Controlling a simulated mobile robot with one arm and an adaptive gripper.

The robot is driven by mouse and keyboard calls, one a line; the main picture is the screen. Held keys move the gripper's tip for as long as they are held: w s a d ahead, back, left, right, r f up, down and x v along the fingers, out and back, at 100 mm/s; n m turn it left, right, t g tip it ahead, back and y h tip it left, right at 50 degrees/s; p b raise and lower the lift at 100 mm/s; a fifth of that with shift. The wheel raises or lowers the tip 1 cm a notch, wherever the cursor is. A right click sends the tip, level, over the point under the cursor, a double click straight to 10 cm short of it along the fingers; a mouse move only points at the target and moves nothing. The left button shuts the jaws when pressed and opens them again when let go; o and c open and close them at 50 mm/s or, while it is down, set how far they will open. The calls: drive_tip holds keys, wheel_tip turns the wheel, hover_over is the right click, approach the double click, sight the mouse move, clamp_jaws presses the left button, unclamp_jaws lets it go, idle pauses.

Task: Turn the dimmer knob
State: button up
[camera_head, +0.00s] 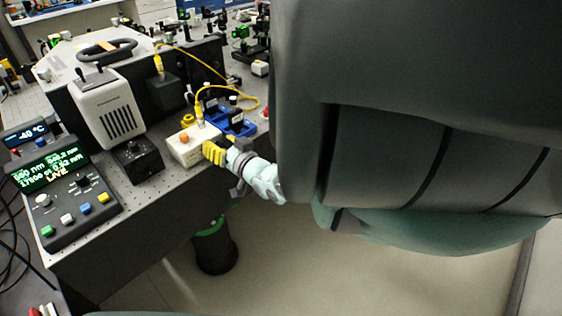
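No knob is labelled as the dimmer at this size. A small black box (138,162) with a dark round knob (133,147) on top stands in front of the white vented lamp housing. A white box (193,146) with an orange knob or button (184,137) sits to its right on the bench. My gripper (213,153), with ridged yellow fingertips, is at the right end of the white box, close to it or touching; I cannot tell which. The fingers overlap in this view, so their opening is hidden. I see nothing held.
A control console (68,197) with a lit display and coloured buttons stands at the left. The vented lamp housing (106,108) is behind the black box. A yellow cable (198,97) loops above the white box. A dark bin (214,247) stands on the floor below the bench edge.

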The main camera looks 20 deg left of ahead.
drive_tip(key=shift+w+d+f, duration=0.1)
drive_tip(key=shift+w+d, duration=0.2)
drive_tip(key=shift+d, duration=0.05)
drive_tip(key=shift+s+n+p, duration=0.1)
drive_tip(key=shift+n+p, duration=0.7)
drive_tip(key=shift+p, duration=0.2)
